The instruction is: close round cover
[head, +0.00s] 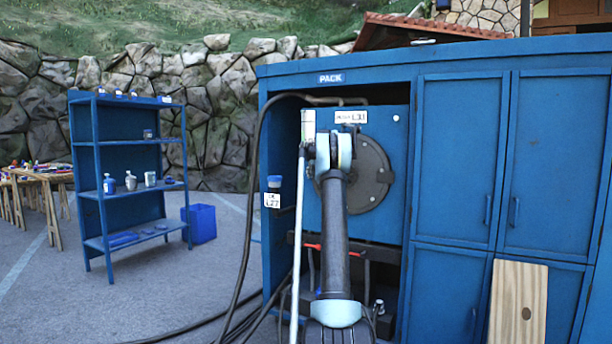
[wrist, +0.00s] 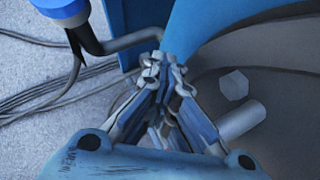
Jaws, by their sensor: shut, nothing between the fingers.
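The round cover (head: 372,178) is a dark grey disc on the front of the blue panel (head: 395,137) in the head view. My arm hides its left part, and I cannot tell whether it lies flush. In the wrist view a dark grey curved surface (wrist: 290,95), seemingly the cover, fills the right side, with a hexagonal bolt head (wrist: 234,85) and a grey cylinder (wrist: 242,120) on it. My gripper (wrist: 163,68) is shut and empty, just left of that surface. Whether it touches is unclear. In the head view my arm hides its fingers.
A bent dark pipe (wrist: 120,43) with a blue cap is close to my fingertips on the left. Cables (head: 245,220) hang and lie left of the blue cabinet (head: 460,160). A wooden board (head: 518,300) leans at the right. A blue shelf (head: 120,145) stands farther left.

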